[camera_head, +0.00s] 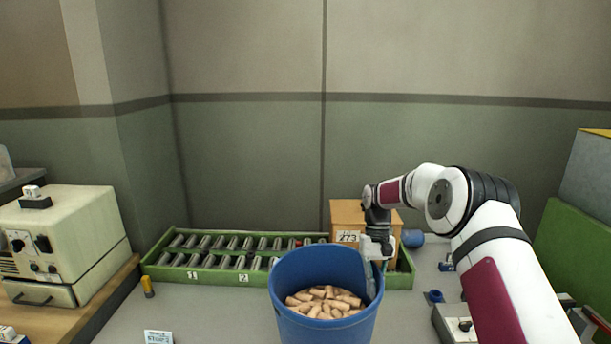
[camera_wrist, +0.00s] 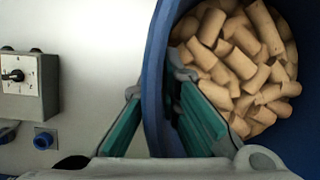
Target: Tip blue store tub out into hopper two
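The blue store tub (camera_head: 325,262) stands upright at the front centre of the grey bench, with many tan corks (camera_head: 322,300) inside. It also shows in the wrist view (camera_wrist: 152,90). My gripper (camera_head: 376,268) is at the tub's right rim, pointing down. In the wrist view my gripper (camera_wrist: 155,85) has one green-padded finger outside the wall and one inside, beside the corks. Gaps show between the fingers and the wall, so it looks open around the rim. A long green tray (camera_head: 215,280) behind the tub carries labels 1 and 2; I cannot tell whether label 2 marks hopper two.
Metal cylinders fill the green tray. An orange-brown box (camera_head: 345,212) with a number label stands behind the tub. A cream machine (camera_head: 75,235) is at left. A control box (camera_wrist: 28,85) and a blue-ringed fitting (camera_wrist: 44,139) lie right of the tub. A yellow-topped post (camera_head: 148,287) stands left.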

